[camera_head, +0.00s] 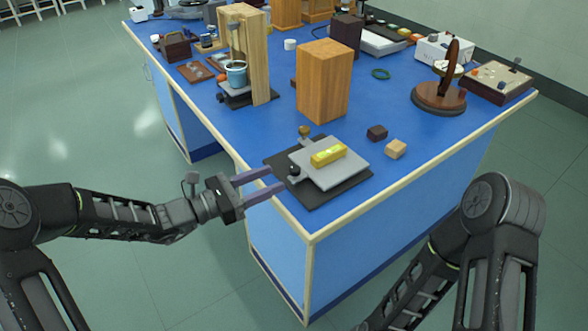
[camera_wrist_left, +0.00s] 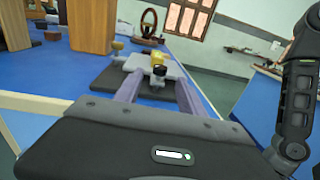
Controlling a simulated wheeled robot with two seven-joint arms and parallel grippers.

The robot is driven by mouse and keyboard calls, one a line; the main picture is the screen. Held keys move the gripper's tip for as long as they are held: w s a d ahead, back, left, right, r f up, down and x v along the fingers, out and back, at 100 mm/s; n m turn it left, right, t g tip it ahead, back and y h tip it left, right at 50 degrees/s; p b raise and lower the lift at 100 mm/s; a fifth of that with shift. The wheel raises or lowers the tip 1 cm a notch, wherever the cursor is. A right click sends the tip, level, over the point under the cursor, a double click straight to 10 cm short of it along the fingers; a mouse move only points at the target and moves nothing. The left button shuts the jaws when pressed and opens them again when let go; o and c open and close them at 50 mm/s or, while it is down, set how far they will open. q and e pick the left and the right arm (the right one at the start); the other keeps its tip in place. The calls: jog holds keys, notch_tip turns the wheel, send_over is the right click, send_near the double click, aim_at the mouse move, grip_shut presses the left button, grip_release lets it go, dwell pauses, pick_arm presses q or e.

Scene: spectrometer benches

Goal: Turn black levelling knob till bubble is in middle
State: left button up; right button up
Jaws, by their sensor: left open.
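The black levelling knob (camera_head: 295,169) sits at the left edge of a light grey plate (camera_head: 347,172) on a black base (camera_head: 318,197). It also shows in the left wrist view (camera_wrist_left: 158,71). A yellow bubble level (camera_head: 328,153) lies on the plate; the bubble's place is too small to tell. A brass knob (camera_head: 304,131) stands at the plate's far corner. My left gripper (camera_head: 277,179) is open, its fingers pointing at the black knob from the left. In the left wrist view the knob appears between the fingertips (camera_wrist_left: 159,82). My right gripper is out of view.
A dark block (camera_head: 377,132) and a light wood block (camera_head: 396,149) lie right of the plate. A tall wooden block (camera_head: 323,82) stands behind it. A wooden stand with a blue cup (camera_head: 236,74) is farther back. The blue bench's front corner is bare.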

aim_at(295, 168)
pick_arm(q)
jog(key=x, duration=0.7)
jog(key=shift+w+d, duration=0.15)
jog(key=shift+d, duration=0.15)
jog(key=shift+c, duration=0.4)
grip_shut()
